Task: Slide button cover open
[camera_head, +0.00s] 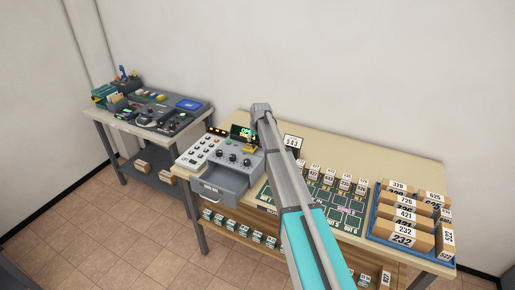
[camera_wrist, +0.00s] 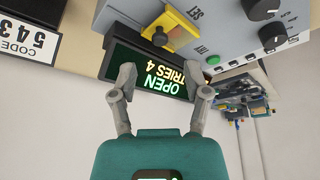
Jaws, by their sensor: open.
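The button cover (camera_wrist: 183,31) is a yellow piece with a small grey knob, on the face of a grey control box (camera_wrist: 234,22). A green button (camera_wrist: 213,60) sits beside it, near the box's edge. The wrist view is upside down. My gripper (camera_wrist: 165,84) is open and empty, its two fingers apart in front of a display (camera_wrist: 150,72) reading "OPEN TRIES 4". The cover lies beyond the fingertips, apart from them.
The box's drawer (camera_head: 222,190) is pulled out. Black knobs (camera_wrist: 272,37) stick out near the cover. A "CODE 543" sign (camera_wrist: 30,45) stands beside the display. A green numbered board (camera_head: 335,208) and a blue tray (camera_head: 410,252) of parcels lie to the right. A second table (camera_head: 185,128) stands left.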

